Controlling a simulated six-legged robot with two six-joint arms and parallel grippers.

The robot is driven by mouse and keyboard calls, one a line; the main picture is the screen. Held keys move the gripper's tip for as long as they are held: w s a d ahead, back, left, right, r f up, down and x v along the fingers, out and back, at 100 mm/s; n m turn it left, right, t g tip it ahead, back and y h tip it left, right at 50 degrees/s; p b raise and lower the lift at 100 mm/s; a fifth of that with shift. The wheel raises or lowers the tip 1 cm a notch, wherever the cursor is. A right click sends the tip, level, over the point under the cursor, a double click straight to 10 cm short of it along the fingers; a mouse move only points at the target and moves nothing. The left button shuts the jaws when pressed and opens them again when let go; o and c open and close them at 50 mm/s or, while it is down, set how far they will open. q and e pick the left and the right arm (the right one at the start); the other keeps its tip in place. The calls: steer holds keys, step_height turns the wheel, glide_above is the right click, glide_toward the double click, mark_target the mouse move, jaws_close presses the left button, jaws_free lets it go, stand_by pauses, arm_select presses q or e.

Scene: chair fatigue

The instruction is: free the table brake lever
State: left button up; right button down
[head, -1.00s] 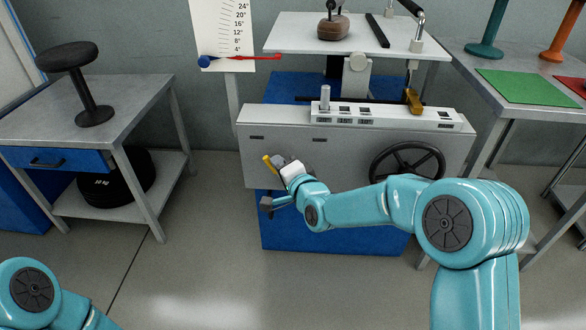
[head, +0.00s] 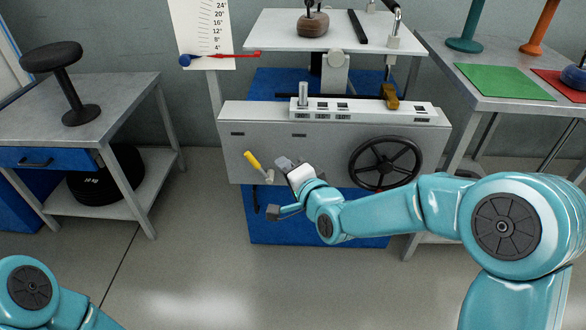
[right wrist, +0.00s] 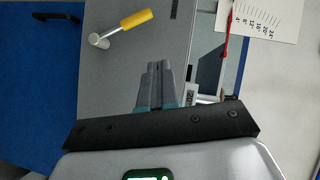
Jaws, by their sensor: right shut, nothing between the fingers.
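The brake lever (head: 254,162) has a yellow handle on a pale pivot and sits on the front of the grey table apron. Its handle tilts up to the left. In the right wrist view the lever (right wrist: 136,19) lies above and left of the fingers, with a visible gap. My right gripper (head: 284,162) is just right of the lever in the head view. Its fingers (right wrist: 153,68) are shut together with nothing between them. My left arm shows only at the lower left corner; its gripper is out of view.
A black handwheel (head: 385,163) is on the apron, right of my gripper. A brown-gold clamp-like part (head: 390,96) is above it. A blue cabinet (head: 330,218) stands below. Side tables flank the bench, and the floor at front left is clear.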

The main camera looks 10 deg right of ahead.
steer(key=shift+v, duration=1.4)
steer(key=shift+a+r, duration=0.1)
steer(key=shift+r, duration=0.1)
steer(key=s+d+f+g+h, duration=0.1)
steer(key=s+d+f+g, duration=0.15)
steer(key=f, duration=0.85)
steer(key=s+d+f+g, duration=0.1)
steer(key=s+f+g, duration=0.25)
steer(key=f, duration=0.75)
steer(key=s+a+f+n+g, duration=0.1)
steer(key=s+f+n+g, duration=0.4)
steer(key=s, duration=0.6)
steer(key=s+a+f+n+g, duration=0.2)
steer(key=s+f+n+g, duration=0.2)
steer(key=s+f, duration=0.6)
step_height(320, 180, up, 32)
steer(key=s+p, duration=0.2)
steer(key=p, duration=2.8)
steer(key=shift+s+a+n+y+p, duration=0.2)
steer(key=shift+a+n+y+p, duration=0.1)
steer(key=shift+n, duration=0.1)
